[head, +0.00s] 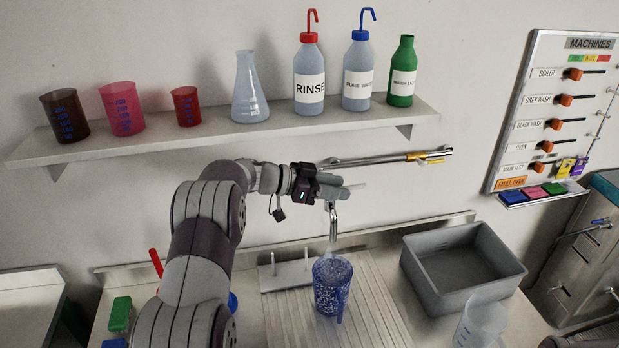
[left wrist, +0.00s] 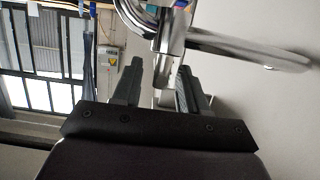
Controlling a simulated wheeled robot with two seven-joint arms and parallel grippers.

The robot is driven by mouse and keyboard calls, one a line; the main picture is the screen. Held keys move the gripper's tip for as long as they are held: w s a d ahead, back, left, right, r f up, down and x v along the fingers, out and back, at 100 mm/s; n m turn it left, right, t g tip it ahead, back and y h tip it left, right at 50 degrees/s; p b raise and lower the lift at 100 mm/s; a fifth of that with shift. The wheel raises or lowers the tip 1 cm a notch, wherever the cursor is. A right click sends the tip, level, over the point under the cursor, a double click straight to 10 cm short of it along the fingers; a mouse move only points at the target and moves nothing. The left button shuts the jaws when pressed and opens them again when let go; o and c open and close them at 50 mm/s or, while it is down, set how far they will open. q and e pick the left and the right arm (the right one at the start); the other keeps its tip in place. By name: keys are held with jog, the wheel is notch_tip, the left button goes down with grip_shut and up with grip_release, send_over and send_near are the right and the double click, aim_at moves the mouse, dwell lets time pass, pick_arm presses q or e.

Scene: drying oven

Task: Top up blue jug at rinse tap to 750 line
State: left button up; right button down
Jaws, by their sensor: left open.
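The blue jug (head: 332,287) stands upright on the ribbed drainboard, below the rinse tap's spout (head: 333,222). Its wall looks speckled with white; its graduation lines and water level cannot be read. A faint pale streak shows between spout and jug, possibly water. My left gripper (head: 342,190) is open at the top of the tap, above the jug. In the left wrist view the chrome tap (left wrist: 163,40) lies just ahead, and part of it shows between the open fingers (left wrist: 160,85). I cannot tell whether they touch it. My right gripper does not show.
A grey basin (head: 425,285) stands right of the drainboard (head: 375,310), with a clear beaker (head: 480,322) in front. The shelf (head: 230,137) above holds beakers, a flask and bottles. A horizontal metal pipe (head: 385,158) runs behind my left gripper.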

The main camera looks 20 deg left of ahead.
pick_arm(q)
jog(key=shift+x, duration=1.1)
jog(key=shift+w+d+f, duration=0.1)
jog(key=shift+w+d, duration=0.05)
jog(key=shift+d, duration=0.15)
grip_shut()
jog(key=shift+r+p, duration=0.2)
jog(key=shift+p, duration=0.4)
jog(key=shift+d+m+g+h+p, duration=0.1)
jog(key=shift+m+g+h+p, duration=0.4)
jog(key=shift+m+g+p, duration=0.4)
jog(key=shift+s+d+f+m+g+h+p, duration=0.15)
jog(key=shift+s+m+g+h+p, duration=0.35)
jog(key=shift+m+g, duration=0.45)
dwell(3.8)
